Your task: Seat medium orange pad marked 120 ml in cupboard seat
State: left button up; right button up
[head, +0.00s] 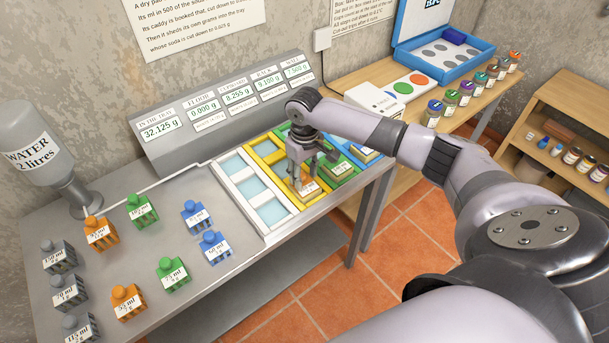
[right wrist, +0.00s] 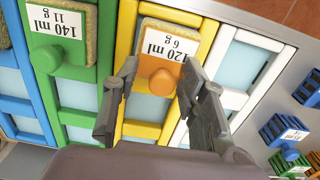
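The medium orange pad marked 120 ml, 6 g (right wrist: 172,42) lies in the end compartment of the yellow column (right wrist: 136,128); its orange knob (right wrist: 162,82) points up. The pad also shows in the head view (head: 309,191), partly behind the fingers. My right gripper (right wrist: 161,72) is open, with one finger on each side of the knob and a visible gap to it. It also shows in the head view (head: 297,180), low over the yellow column. I cannot tell whether the pad is fully down. My left gripper is not in view.
A green pad marked 140 ml (right wrist: 65,28) sits in the neighbouring green column. The white column (head: 242,181) is empty. A display panel (head: 228,103) stands behind. Several orange, green, blue and grey blocks, such as one orange block (head: 101,233), stand on the left bench.

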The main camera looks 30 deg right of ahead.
aim_at(304, 176)
notch_tip(304, 176, up, 11)
jog(key=b, duration=0.1)
jog(key=shift+r+b, duration=0.2)
jog(key=shift+b, duration=0.1)
jog(key=shift+f, duration=0.1)
